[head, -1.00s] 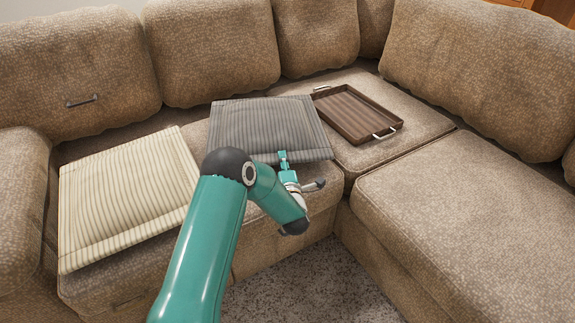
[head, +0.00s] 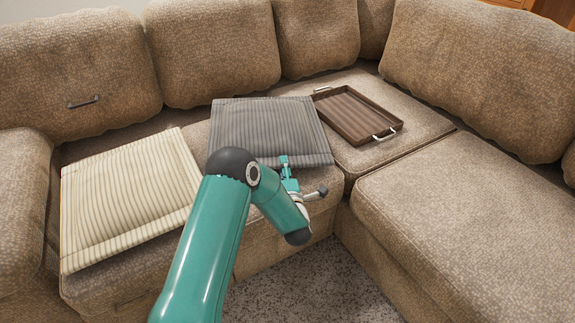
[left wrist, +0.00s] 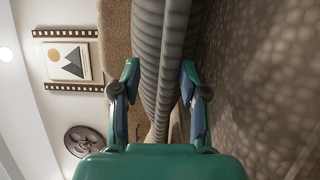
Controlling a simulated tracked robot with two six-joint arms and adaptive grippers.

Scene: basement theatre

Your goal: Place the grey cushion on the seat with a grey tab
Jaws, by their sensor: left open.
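The grey cushion (head: 268,125), ribbed and square, lies on the sofa's middle seat, its right edge by the tray. My left gripper (head: 285,162) is at its front edge in the head view. In the left wrist view my left gripper (left wrist: 159,70) is open, with the grey cushion's edge (left wrist: 160,50) between its fingers; the fingers do not look closed on it. A small dark grey bar (head: 82,101), possibly the grey tab, shows on the left backrest above the left seat. My right gripper is not in view.
A cream striped cushion (head: 130,195) covers most of the left seat. A brown tray (head: 384,137) with metal handles lies on the corner seat. The right-hand seat (head: 465,210) is bare. Backrests rise behind the seats.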

